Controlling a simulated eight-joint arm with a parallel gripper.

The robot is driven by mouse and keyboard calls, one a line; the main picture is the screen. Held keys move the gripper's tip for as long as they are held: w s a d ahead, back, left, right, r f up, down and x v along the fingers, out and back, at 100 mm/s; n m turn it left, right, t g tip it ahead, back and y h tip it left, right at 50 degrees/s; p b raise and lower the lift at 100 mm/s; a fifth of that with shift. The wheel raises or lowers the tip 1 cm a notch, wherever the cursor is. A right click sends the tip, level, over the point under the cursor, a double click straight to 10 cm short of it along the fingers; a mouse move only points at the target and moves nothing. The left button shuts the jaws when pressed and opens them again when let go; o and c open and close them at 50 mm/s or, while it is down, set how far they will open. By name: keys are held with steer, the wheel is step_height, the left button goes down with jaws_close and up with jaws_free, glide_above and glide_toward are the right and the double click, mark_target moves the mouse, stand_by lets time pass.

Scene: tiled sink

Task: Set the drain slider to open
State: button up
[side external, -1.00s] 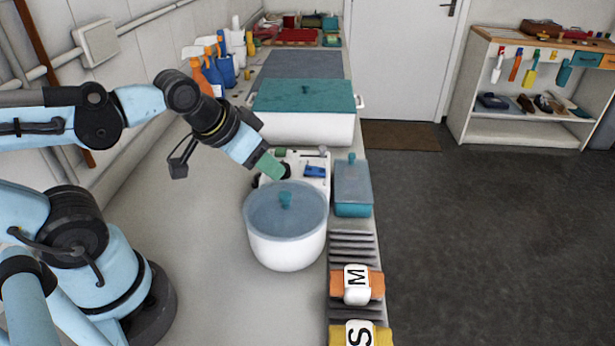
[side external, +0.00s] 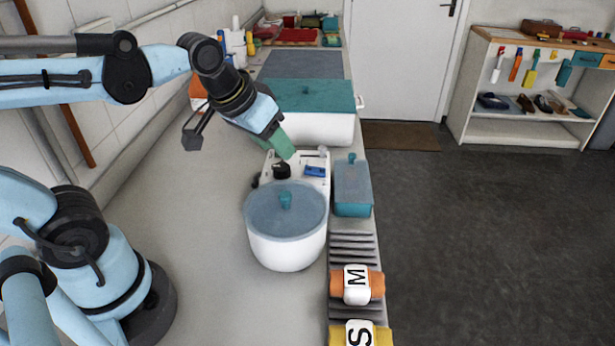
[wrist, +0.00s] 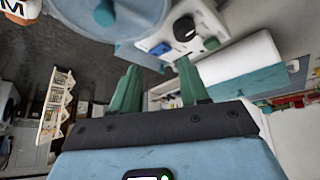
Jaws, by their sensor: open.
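A white control panel (side external: 300,185) sits between the large white box and the round pot. It bears a blue slider-like piece (side external: 315,171) and a black knob (side external: 282,171). The wrist view shows the blue piece (wrist: 160,48), the black knob (wrist: 185,28) and a green knob (wrist: 211,43) on the panel. I cannot read which setting the slider is at. My gripper (side external: 286,149), with green fingers, is above the far left part of the panel. In the wrist view my gripper (wrist: 158,68) has its fingers apart with nothing between them.
A round white pot with a blue lid (side external: 287,228) stands close in front of the panel. A white box with a teal lid (side external: 310,125) is behind it. A teal box (side external: 352,190) stands to the right.

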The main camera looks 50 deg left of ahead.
steer(key=w+a+r+n+g, duration=0.1)
steer(key=w+r+n+g, duration=0.2)
steer(key=w, duration=0.4)
steer(key=n+g, duration=0.3)
steer(key=n, duration=0.2)
glide_above(322, 146)
step_height(322, 146, down, 11)
steer(key=shift+d+f, duration=0.1)
steer(key=shift+f, duration=0.05)
steer(key=shift+c, duration=0.3)
jaws_close()
